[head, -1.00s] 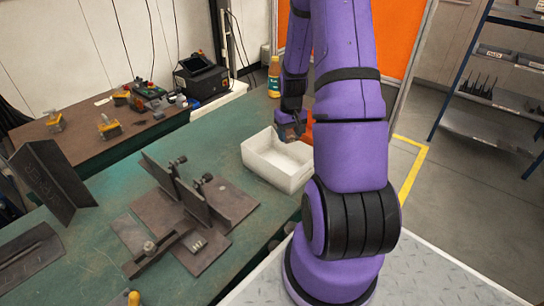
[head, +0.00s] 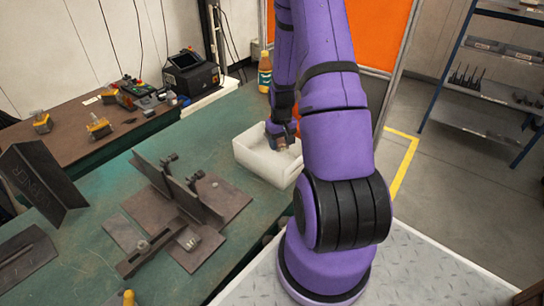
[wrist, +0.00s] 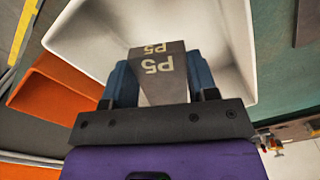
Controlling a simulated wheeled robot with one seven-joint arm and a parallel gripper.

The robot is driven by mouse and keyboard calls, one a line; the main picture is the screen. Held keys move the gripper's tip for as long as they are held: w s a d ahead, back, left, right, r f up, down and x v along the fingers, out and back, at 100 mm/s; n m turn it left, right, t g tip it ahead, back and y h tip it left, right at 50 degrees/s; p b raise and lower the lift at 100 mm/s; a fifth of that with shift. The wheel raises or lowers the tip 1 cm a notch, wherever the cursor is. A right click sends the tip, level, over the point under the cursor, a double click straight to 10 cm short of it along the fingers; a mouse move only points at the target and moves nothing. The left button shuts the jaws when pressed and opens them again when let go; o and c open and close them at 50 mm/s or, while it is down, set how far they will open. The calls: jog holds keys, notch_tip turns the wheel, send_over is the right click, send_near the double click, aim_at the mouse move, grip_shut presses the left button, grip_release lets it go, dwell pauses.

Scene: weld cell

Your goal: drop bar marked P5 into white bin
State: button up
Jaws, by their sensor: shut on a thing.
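The bar marked P5 (wrist: 157,72) is a grey block with pale lettering, seen in the wrist view between the two blue fingers of my gripper (wrist: 159,80). My gripper is shut on it. In the head view my gripper (head: 281,141) points down at the white bin (head: 252,158), over its opening. The white bin also fills the upper part of the wrist view (wrist: 88,32), with the bar in front of its inside. The bar is barely visible in the head view. I cannot tell how high it is above the bin floor.
The bin stands on the green table (head: 95,245). A dark metal fixture (head: 180,205) is to its left. A bottle (head: 265,72) stands behind it. An orange bin (wrist: 60,88) lies beside the white bin in the wrist view. An angled dark plate (head: 42,180) is at far left.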

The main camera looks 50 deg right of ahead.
jog(key=o, duration=1)
notch_tip(320, 180, up, 11)
jog(key=shift+f, duration=0.1)
dwell(0.3)
